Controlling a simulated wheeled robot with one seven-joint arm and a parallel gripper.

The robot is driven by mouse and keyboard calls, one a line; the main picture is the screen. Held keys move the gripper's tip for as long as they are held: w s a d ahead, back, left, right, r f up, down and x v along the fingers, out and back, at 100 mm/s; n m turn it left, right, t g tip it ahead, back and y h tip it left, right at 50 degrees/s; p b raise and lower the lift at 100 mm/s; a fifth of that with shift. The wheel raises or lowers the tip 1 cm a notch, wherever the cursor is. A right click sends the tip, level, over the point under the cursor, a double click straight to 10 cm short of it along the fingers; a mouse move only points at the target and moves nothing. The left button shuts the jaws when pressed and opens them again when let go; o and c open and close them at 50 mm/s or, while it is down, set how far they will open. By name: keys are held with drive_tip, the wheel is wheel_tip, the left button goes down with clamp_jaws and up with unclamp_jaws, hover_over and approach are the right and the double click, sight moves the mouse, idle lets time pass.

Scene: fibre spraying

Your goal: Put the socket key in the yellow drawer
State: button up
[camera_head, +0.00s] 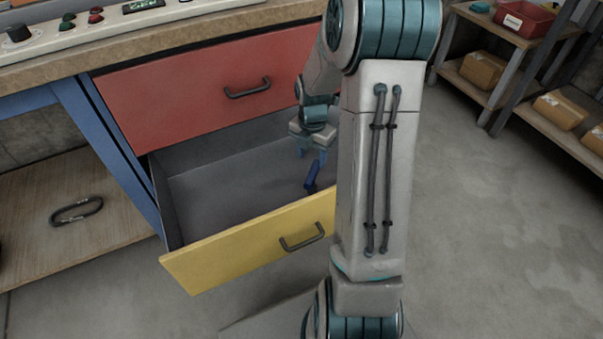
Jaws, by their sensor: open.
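The yellow drawer (222,252) is pulled open below a shut red drawer. A small dark blue tool, which looks like the socket key (311,177), is inside it toward the front right, tilted in the picture. My gripper (311,158) is over the drawer, pointing down, with its two blue fingers apart. The key shows just below the fingertips, and nothing shows gripped between them. I cannot tell whether the key touches the drawer floor. My arm hides the drawer's right end.
The red drawer (190,92) is shut under the worktop (180,28), which carries a control panel. A dark carabiner-like ring (77,210) lies on the wooden lower shelf at left. Shelves with cardboard boxes (484,70) and a red bin (522,19) stand at right. The floor between is clear.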

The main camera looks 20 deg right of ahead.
drive_tip(key=s+a+r+m, duration=0.6)
drive_tip(key=s+m, duration=0.3)
drive_tip(key=m, duration=0.3)
drive_tip(key=s+a+r+m+t, duration=0.1)
drive_tip(key=s+a+r+m, duration=0.6)
drive_tip(key=m, duration=0.5)
drive_tip(key=shift+s+a, duration=0.4)
drive_tip(key=shift+s, duration=0.7)
